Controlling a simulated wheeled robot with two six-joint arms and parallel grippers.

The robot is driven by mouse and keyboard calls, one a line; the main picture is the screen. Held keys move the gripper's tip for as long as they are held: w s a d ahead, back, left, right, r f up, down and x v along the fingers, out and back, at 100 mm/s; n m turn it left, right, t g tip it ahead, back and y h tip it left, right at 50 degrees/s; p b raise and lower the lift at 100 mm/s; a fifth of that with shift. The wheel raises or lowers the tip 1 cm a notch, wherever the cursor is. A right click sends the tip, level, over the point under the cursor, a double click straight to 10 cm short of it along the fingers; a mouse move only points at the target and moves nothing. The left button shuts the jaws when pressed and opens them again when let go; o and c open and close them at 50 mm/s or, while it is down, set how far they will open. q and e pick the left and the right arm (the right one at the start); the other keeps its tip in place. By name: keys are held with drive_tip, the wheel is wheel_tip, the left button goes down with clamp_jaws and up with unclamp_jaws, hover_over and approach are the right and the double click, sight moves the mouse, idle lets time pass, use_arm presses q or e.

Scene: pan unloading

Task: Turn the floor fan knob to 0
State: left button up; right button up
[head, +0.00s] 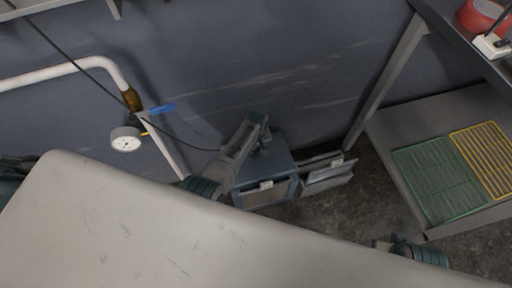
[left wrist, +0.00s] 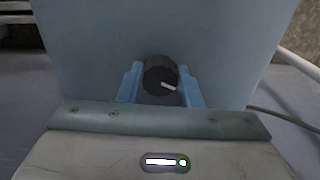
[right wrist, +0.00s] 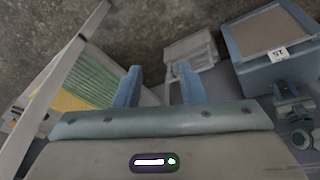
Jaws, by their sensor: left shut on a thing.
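The floor fan (head: 262,172) is a blue-grey box with a grille front, standing on the floor beyond the pale panel in the head view. Its knob (left wrist: 158,76) is black with a white pointer, which points right and slightly down in the left wrist view. My left gripper (left wrist: 159,70) is shut on the knob, one blue finger on each side. In the head view my left gripper (head: 264,138) is over the fan top and hides the knob. My right gripper (right wrist: 160,70) is open and empty, apart from the fan, which also shows in the right wrist view (right wrist: 250,72).
Grey hinged-looking flaps (head: 328,172) stand right of the fan. A metal shelf (head: 395,125) at right carries green (head: 438,178) and yellow (head: 487,158) racks. A pipe with a gauge (head: 125,141) and a blue-handled valve runs along the left wall. A dark cable trails left of the fan.

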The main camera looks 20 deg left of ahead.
sight(255, 150)
drive_tip(key=shift+w+f, duration=0.1)
drive_tip(key=shift+f, duration=0.3)
use_arm(q)
drive_tip(key=o, duration=1)
drive_tip(key=shift+r, duration=0.3)
wheel_tip(255, 150, up, 10)
drive_tip(key=p, duration=0.3)
drive_tip(key=shift+r, duration=0.1)
use_arm(e)
wheel_tip(255, 150, down, 10)
drive_tip(key=shift+w+d+g, duration=0.4)
drive_tip(key=shift+d, duration=0.05)
use_arm(q)
drive_tip(key=shift+s+a, duration=0.1)
use_arm(e)
drive_tip(key=shift+r, duration=0.1)
